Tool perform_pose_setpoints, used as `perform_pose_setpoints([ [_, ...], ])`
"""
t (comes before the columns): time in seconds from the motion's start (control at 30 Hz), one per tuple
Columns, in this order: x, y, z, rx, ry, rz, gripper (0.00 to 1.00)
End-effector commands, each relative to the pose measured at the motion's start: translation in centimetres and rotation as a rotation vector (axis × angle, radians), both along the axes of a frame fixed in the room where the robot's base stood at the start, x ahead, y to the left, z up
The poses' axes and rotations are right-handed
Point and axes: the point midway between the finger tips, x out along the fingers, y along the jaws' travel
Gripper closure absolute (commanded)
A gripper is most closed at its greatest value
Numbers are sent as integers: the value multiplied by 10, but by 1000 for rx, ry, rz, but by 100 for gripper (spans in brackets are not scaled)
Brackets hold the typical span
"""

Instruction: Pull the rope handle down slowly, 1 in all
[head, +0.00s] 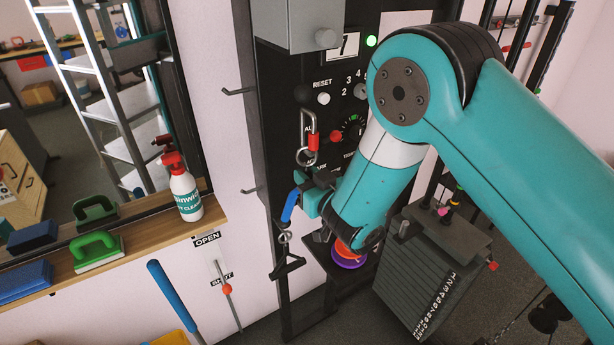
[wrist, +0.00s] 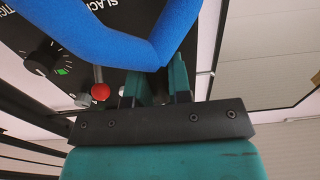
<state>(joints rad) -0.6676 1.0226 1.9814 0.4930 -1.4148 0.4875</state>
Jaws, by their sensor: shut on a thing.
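The blue handle (head: 290,206) shows in the head view in front of the black column, beside my gripper. In the wrist view the blue handle (wrist: 110,38) is thick, padded and bent in a V, its bend at my fingertips. My gripper (wrist: 157,78) is shut on it there. In the head view my gripper (head: 308,203) is partly hidden by my wrist and arm. A carabiner with a red sleeve (head: 313,142) hangs above the handle, and a metal ring with a black strap handle (head: 287,265) hangs below. The rope itself is not clearly visible.
A panel with a RESET button (head: 323,99) and a dial (head: 352,127) is behind my arm. A dark weight stack (head: 430,270) stands at right. A shelf at left holds a spray bottle (head: 185,190) and a green-handled brush (head: 97,248). Hooks stick out from the column's left side.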

Motion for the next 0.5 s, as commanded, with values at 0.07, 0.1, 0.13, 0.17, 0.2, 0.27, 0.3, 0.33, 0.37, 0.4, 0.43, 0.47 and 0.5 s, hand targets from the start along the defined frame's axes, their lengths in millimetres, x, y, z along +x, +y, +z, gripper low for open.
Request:
perform_pose_setpoints([
  [0.07, 0, -1, 9, -2, 5, -1, 100],
  [0.1, 0, -1, 12, -2, 5, -1, 100],
  [0.13, 0, -1, 14, -2, 5, -1, 100],
  [0.17, 0, -1, 15, -3, 6, -1, 100],
  [0.2, 0, -1, 15, -3, 6, -1, 100],
  [0.27, -1, -1, 15, -3, 6, -1, 100],
  [0.3, -1, -1, 14, -3, 6, -1, 100],
  [0.33, -1, -1, 13, -3, 6, -1, 100],
  [0.37, -1, -1, 13, -3, 6, -1, 100],
  [0.4, -1, -1, 13, -3, 6, -1, 100],
  [0.43, -1, -1, 13, -3, 6, -1, 100],
  [0.47, -1, -1, 13, -3, 6, -1, 100],
  [0.5, -1, -1, 14, -3, 6, -1, 100],
])
